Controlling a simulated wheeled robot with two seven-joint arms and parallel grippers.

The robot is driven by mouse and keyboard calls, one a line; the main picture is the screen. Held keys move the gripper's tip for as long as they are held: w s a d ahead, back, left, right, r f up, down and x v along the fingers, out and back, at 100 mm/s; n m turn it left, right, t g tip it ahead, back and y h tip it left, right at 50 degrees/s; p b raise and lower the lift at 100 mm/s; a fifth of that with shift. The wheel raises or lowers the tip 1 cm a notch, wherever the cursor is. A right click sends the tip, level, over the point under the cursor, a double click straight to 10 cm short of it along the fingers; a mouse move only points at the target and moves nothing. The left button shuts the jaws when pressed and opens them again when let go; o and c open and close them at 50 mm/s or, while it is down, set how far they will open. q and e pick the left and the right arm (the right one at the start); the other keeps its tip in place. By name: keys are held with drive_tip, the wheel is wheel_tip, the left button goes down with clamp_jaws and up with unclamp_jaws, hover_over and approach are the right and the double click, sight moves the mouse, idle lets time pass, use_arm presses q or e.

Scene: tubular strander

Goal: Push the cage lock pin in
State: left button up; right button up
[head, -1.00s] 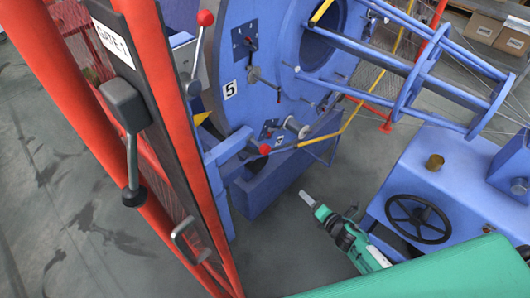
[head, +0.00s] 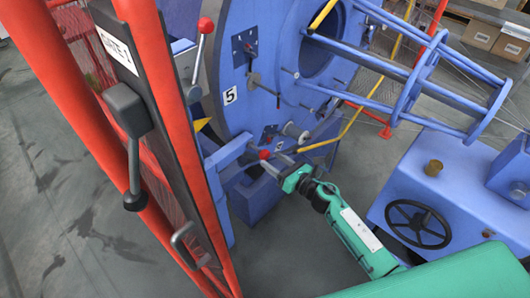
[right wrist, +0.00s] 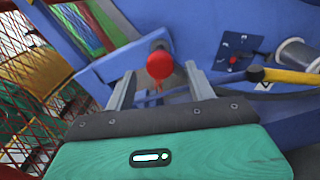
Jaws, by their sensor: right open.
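The cage lock pin shows as a red ball knob (head: 264,155) on the blue frame beside the big blue cage disc (head: 232,75). In the right wrist view the red knob (right wrist: 160,65) sits between the two fingertips, with a gap on each side. My right gripper (head: 279,161) is open and points at the knob from the right. The pin's shaft is mostly hidden behind the knob. My left gripper is not in view.
A red gate (head: 165,120) with a dark latch handle stands at the left. A red-knobbed lever (head: 205,25) rises near it. A yellow bar (head: 325,143) runs close by the gripper. A blue machine with a handwheel (head: 418,224) stands at the right.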

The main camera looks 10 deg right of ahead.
sight(267, 157)
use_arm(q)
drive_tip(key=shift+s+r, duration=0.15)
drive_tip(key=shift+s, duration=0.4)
use_arm(e)
drive_tip(key=shift+x, duration=2.4)
